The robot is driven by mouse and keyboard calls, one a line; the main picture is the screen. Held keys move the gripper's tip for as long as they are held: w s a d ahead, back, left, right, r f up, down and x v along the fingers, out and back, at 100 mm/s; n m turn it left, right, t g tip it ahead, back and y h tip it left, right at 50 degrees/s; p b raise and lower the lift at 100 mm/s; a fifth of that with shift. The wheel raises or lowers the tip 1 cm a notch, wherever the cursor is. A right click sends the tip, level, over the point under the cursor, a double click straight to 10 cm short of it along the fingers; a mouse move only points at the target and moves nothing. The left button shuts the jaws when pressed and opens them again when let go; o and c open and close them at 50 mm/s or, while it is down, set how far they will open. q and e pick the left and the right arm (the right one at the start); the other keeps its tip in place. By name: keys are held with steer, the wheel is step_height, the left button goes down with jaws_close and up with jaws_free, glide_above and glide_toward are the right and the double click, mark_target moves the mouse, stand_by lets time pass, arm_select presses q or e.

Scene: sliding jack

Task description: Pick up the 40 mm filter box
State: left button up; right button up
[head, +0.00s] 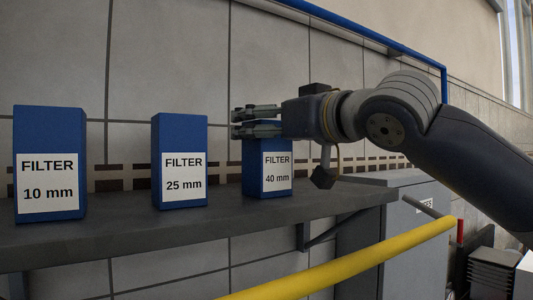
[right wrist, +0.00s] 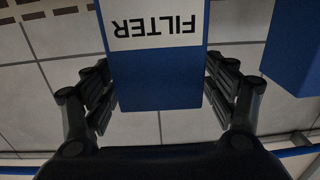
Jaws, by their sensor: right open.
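The 40 mm filter box (head: 268,183) is blue with a white label and stands upright on the grey shelf (head: 120,232), rightmost of three boxes. My right gripper (head: 242,122) is open at the upper part of this box and hides its top in the head view. In the right wrist view, upside down, the box (right wrist: 160,80) stands between the two open fingers (right wrist: 160,90), with its label reading FILTER. A gap seems to show beside the fingers; I cannot tell if either touches. My left gripper is not in view.
The 25 mm box (head: 180,135) and 10 mm box (head: 48,130) stand to the left on the shelf. A tiled wall is behind. A yellow rail (head: 350,258) crosses in front, and a grey cabinet (head: 410,235) stands at the right.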

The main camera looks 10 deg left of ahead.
steer(key=c, duration=1.7)
steer(key=shift+r, duration=0.1)
